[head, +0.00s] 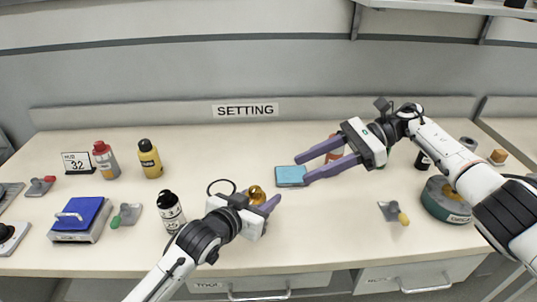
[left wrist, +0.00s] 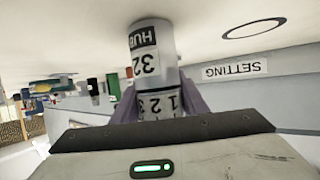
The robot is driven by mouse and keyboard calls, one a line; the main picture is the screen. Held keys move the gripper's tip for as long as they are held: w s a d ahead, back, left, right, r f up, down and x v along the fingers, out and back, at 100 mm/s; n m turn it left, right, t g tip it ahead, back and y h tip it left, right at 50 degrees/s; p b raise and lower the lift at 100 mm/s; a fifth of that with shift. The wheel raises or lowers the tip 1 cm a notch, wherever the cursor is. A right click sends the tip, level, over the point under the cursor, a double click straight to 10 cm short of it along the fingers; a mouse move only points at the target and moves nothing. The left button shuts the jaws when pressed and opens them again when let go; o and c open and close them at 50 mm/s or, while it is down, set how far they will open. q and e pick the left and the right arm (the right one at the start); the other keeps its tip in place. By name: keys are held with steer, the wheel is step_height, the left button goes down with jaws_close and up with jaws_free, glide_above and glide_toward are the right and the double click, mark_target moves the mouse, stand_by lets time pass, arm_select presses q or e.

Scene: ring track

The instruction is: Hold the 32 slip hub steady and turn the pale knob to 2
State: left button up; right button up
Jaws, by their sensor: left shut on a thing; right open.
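The 32 slip hub (left wrist: 152,58) is a pale cylinder in the left wrist view, with a label reading HUB 32 and a band of digits (left wrist: 160,103) nearer my palm. My left gripper (left wrist: 158,100) is shut on it, with a purple finger on each side. In the head view, my left gripper (head: 264,199) is at the table's front middle, with a shiny gold round part (head: 256,192) at its fingers. I cannot clearly make out the pale knob or its setting. My right gripper (head: 303,169) is open and empty, above and right of the left one.
A SETTING sign (head: 245,110) is at the table's back. A HUB 32 card (head: 77,162), several bottles and a blue-topped device (head: 80,218) stand left.

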stand_by(0.9)
arm_select(q)
steer(key=o, duration=1.2)
steer(key=shift+o, duration=0.2)
steer(key=shift+s, duration=0.1)
